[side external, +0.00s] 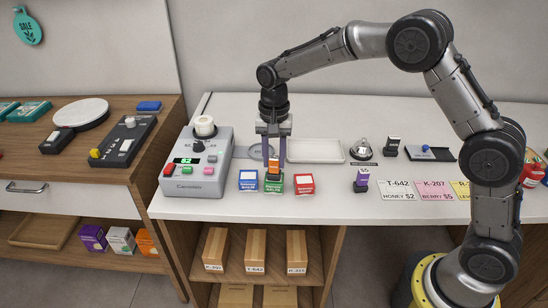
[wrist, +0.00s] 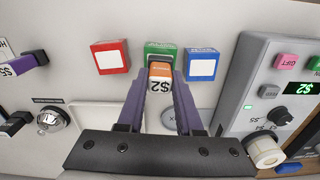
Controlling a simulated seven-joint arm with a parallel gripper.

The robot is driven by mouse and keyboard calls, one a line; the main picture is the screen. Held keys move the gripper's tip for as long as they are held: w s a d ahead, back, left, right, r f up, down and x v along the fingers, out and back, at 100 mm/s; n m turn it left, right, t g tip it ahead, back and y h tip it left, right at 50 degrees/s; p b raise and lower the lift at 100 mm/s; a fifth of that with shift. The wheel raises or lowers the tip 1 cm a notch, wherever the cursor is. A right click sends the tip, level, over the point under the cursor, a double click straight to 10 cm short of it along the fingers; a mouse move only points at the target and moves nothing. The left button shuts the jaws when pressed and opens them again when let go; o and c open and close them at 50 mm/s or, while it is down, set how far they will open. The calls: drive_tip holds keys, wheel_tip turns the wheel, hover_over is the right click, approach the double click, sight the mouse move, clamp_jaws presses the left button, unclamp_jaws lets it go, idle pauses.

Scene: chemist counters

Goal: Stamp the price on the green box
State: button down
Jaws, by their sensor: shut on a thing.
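My gripper (side external: 273,158) is shut on an orange stamp (side external: 273,165) marked "$2", pointing down. The stamp is directly over the green box (side external: 274,189) on the white counter; I cannot tell whether its dark lower end touches the box top. In the wrist view, the purple fingers of my gripper (wrist: 161,80) pinch the orange stamp (wrist: 160,71). It hides much of the green box (wrist: 161,50). The blue box (side external: 248,186) is just left of the green box and the red box (side external: 304,189) just right, in the side view.
A grey machine (side external: 204,165) displaying "$2" stands at the left. A purple "$5" stamp (side external: 361,181) stands to the right, near price cards (side external: 397,190). A white tray (side external: 315,151) and a bell (side external: 361,149) are behind. The counter's front edge is close to the boxes.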

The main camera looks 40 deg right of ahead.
drive_tip(key=shift+f, duration=0.1)
idle(0.4)
drive_tip(key=shift+r, duration=3.6)
